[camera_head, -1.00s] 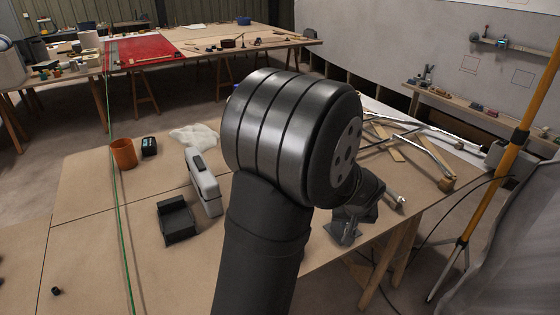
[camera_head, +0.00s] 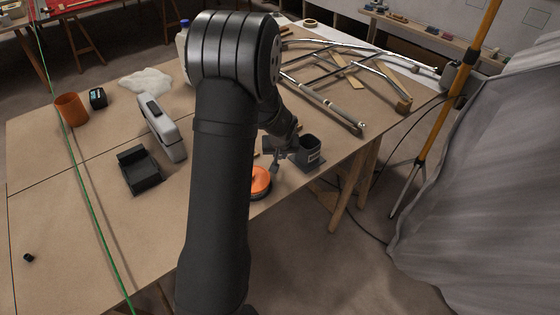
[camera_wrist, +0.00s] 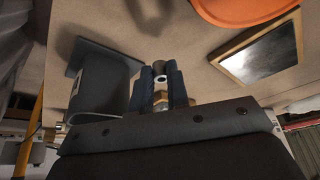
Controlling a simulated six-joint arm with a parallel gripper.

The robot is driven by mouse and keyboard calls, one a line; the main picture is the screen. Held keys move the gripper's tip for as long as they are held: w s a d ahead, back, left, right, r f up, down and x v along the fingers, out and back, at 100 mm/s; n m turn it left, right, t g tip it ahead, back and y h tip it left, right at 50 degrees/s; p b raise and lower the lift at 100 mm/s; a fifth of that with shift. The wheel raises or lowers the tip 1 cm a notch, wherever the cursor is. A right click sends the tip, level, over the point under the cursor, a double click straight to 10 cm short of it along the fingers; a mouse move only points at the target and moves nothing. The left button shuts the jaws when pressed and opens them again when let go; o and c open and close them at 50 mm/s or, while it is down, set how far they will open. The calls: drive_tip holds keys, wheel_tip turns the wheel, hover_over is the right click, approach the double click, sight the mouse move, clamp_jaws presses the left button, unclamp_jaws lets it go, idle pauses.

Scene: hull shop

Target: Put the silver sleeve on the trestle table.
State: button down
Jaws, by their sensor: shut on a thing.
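The silver sleeve (camera_wrist: 161,76) is a small, short metal tube in the wrist view. My gripper (camera_wrist: 160,88) is shut on it, with a dark blue finger on each side. In the head view my gripper (camera_head: 279,158) is low over the right edge of the near trestle table (camera_head: 75,205), a light brown board on wooden legs. The table's bare top also shows in the wrist view (camera_wrist: 205,25). The sleeve cannot be made out in the head view. I cannot tell how far it is above the top.
A grey square holder (camera_head: 310,150) stands close beside my gripper, and an orange disc (camera_head: 261,181) lies on its other side. A small framed mirror (camera_wrist: 262,52) shows in the wrist view. A metal tube frame (camera_head: 350,65) lies farther back. The table's front left is mostly clear.

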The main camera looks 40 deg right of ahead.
drive_tip(key=shift+f, duration=1.7)
drive_tip(key=shift+f, duration=0.2)
drive_tip(key=c, duration=1.4)
unclamp_jaws()
drive_tip(key=shift+r, duration=0.1)
drive_tip(key=v, duration=1.2)
drive_tip(key=shift+r, duration=0.15)
